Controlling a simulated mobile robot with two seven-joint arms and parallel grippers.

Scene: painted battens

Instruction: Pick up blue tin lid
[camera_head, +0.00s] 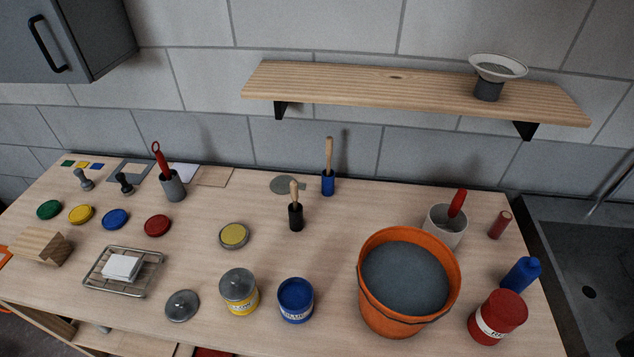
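The blue tin (296,301) stands near the table's front edge, its top showing blue inside a rim. A loose grey round lid with a small knob (182,306) lies flat on the table to the left of the yellow tin. A similar grey lid (238,283) sits on the yellow tin (242,305). A flat blue disc (115,219) lies further left in a row with green, yellow and red discs. I cannot tell from the picture which of these is the blue tin lid. Neither of my grippers shows.
An orange bucket (408,283) of grey liquid stands right of the blue tin. A red tin (498,317) and blue bottle (521,274) are at the right edge. A wire rack (95,284), black brush pot (296,218) and yellow-centred disc (233,236) stand around. A shelf (400,88) overhangs the back.

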